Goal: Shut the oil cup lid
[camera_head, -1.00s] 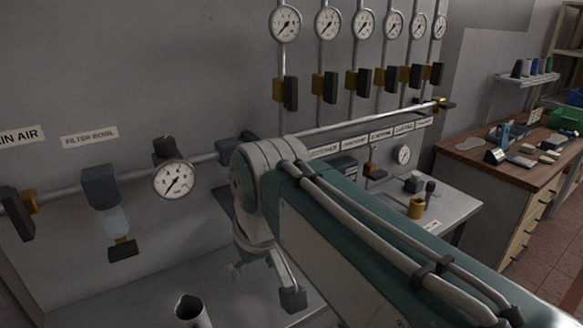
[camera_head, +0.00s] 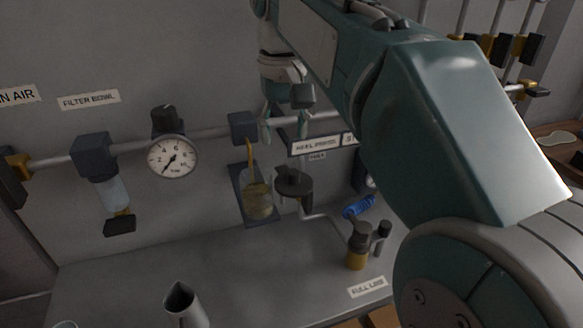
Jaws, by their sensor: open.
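The oil cup (camera_head: 258,203) is a clear vessel with yellowish oil, mounted on a dark bracket on the wall under the pipe. A dark round disc (camera_head: 293,182), which looks like its lid, sits just right of the cup's mouth and does not cover it. A thin amber tube or strip (camera_head: 250,153) stands up at the cup's mouth. My gripper (camera_head: 285,118) is open and empty, pointing down in front of the pipe, above the cup and disc and apart from both.
A pressure gauge (camera_head: 172,157) and a filter bowl (camera_head: 113,190) hang on the pipe at left. A metal jug (camera_head: 183,303) stands on the grey bench (camera_head: 250,265). A brass-based bottle (camera_head: 358,248) and a blue object (camera_head: 358,206) are at right. My arm hides the upper right.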

